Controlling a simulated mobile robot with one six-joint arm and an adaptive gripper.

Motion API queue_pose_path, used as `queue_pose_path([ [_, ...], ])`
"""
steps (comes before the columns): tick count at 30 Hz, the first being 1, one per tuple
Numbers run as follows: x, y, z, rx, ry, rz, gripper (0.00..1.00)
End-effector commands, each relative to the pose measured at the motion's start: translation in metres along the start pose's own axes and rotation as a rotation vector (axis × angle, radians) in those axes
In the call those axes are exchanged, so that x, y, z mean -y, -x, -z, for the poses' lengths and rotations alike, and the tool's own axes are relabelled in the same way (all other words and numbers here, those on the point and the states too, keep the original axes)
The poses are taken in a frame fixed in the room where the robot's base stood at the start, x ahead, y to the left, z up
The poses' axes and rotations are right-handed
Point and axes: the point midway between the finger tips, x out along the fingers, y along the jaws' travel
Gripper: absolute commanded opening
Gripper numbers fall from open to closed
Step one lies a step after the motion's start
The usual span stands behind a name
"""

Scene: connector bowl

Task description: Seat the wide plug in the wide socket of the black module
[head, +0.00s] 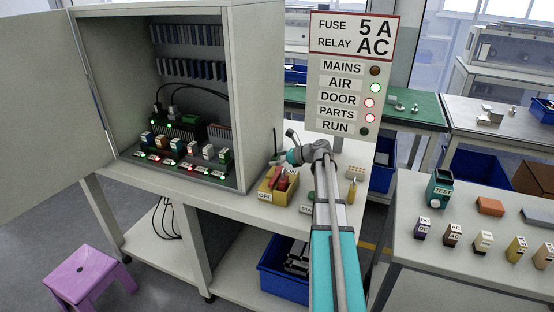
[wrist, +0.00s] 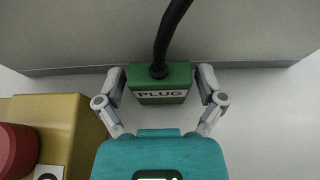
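The wide plug (wrist: 160,82) is a green block marked PLUG, with a black cable rising from its top. In the wrist view it sits between the two fingers of my gripper (wrist: 161,86), close beside a grey wall. The fingers flank it closely, but I cannot tell whether they press on it. In the head view my gripper (head: 293,155) is low over the bench, just right of the cabinet, and the plug cannot be made out. The black module (head: 180,131) stands inside the open cabinet with black cables at its top. Its wide socket is too small to make out.
The open cabinet (head: 262,80) has a tall right side wall between my gripper and the module. A yellow switch box (head: 270,195) with a red handle stands close by; it fills the wrist view's left (wrist: 60,120). A sign panel (head: 350,75) stands behind my arm. Small parts line the cabinet floor.

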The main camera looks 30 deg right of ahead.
Motion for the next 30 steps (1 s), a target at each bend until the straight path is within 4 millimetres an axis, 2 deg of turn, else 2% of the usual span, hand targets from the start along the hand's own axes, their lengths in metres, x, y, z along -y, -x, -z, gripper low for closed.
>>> queue_pose_path([
  [18,0.000,0.002,-0.004,0.000,0.000,0.000,1.00],
  [23,0.000,0.019,-0.004,0.000,-0.001,0.002,1.00],
  [30,-0.001,0.056,-0.005,0.000,-0.001,0.002,1.00],
])
